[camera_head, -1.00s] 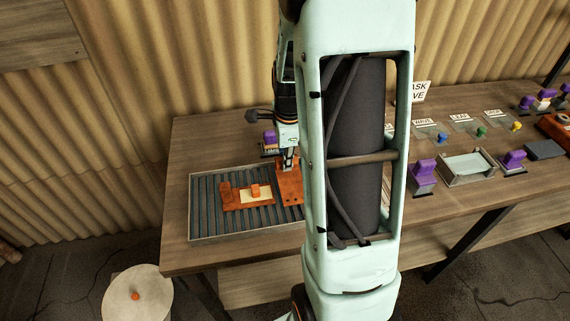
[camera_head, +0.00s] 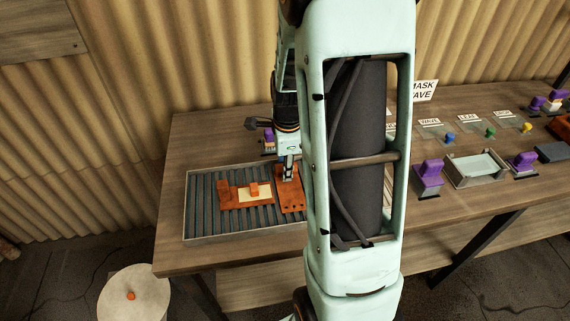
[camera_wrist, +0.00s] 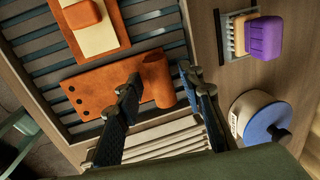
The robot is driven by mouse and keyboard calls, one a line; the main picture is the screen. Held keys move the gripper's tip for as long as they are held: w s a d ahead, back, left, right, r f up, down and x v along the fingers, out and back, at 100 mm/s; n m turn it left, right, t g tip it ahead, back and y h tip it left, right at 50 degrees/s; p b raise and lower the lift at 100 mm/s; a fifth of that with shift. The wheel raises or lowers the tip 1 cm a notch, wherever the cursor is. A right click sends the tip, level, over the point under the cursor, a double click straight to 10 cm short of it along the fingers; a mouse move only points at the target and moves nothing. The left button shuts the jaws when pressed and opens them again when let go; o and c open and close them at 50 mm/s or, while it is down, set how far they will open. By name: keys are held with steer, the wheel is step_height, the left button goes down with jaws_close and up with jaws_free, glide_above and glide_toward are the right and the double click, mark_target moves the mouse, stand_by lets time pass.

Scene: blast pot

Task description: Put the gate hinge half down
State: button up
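The gate hinge half is an orange-brown plate (camera_wrist: 95,90) with dark holes and a round barrel (camera_wrist: 157,82) at one end. It lies over the slatted grate of a tray (camera_wrist: 30,45); in the head view it shows at the tray's right end (camera_head: 291,203). My gripper (camera_wrist: 160,75) points down with one finger on each side of the barrel. A narrow gap shows between the right finger and the barrel; the left finger overlaps its other edge. My gripper also shows above the plate in the head view (camera_head: 288,178). My arm hides the tray's right end there.
Another orange plate with a cream pad (camera_head: 256,197) and orange block lies on the grate, left of the hinge half. A purple-handled brush (camera_wrist: 262,37) and a round blue-and-cream item (camera_wrist: 262,118) stand beside the tray. Purple-handled tools (camera_head: 431,176) and a small tray (camera_head: 475,168) stand further right.

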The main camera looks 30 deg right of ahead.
steer(key=shift+r, duration=0.6)
step_height(320, 180, up, 11)
steer(key=s, duration=0.2)
steer(key=shift+a+p, duration=0.3)
steer(key=shift+p, duration=0.1)
steer(key=shift+s+f, duration=0.1)
steer(key=shift+s, duration=0.05)
